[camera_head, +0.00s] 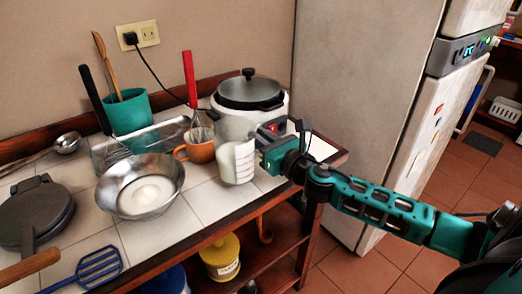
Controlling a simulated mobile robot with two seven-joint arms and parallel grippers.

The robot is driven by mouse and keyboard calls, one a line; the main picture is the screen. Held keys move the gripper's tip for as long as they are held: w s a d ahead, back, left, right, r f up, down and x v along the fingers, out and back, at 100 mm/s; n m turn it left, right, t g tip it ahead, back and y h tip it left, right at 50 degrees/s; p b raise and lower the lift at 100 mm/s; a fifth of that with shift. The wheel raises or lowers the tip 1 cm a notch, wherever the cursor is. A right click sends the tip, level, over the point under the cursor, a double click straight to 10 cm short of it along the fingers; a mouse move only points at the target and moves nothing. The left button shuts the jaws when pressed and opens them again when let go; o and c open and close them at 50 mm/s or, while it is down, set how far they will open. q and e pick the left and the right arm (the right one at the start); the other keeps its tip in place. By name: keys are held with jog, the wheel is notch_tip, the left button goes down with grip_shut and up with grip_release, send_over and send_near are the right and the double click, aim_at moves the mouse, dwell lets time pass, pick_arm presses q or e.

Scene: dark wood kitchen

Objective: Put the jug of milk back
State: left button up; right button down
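The jug of milk (236,163) is a clear, measuring-cup-like container with white contents. It looks upright near the front edge of the tiled counter, between a metal bowl and my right gripper. My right gripper (262,146) reaches in from the right and meets the jug's right side near its upper part. Its fingertips are small and partly hidden, so I cannot tell whether they are closed on the jug. I also cannot tell whether the jug rests on the tiles. My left gripper is not in view.
A metal bowl (141,186) with white contents is further left. A fridge (365,90) stands right of the counter. Tiles in front of the bowl are partly clear.

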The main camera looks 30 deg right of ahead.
notch_tip(320, 180, down, 3)
jog(key=shift+r+b, duration=0.15)
jog(key=shift+b, duration=0.3)
jog(key=c, duration=1.1)
grip_release()
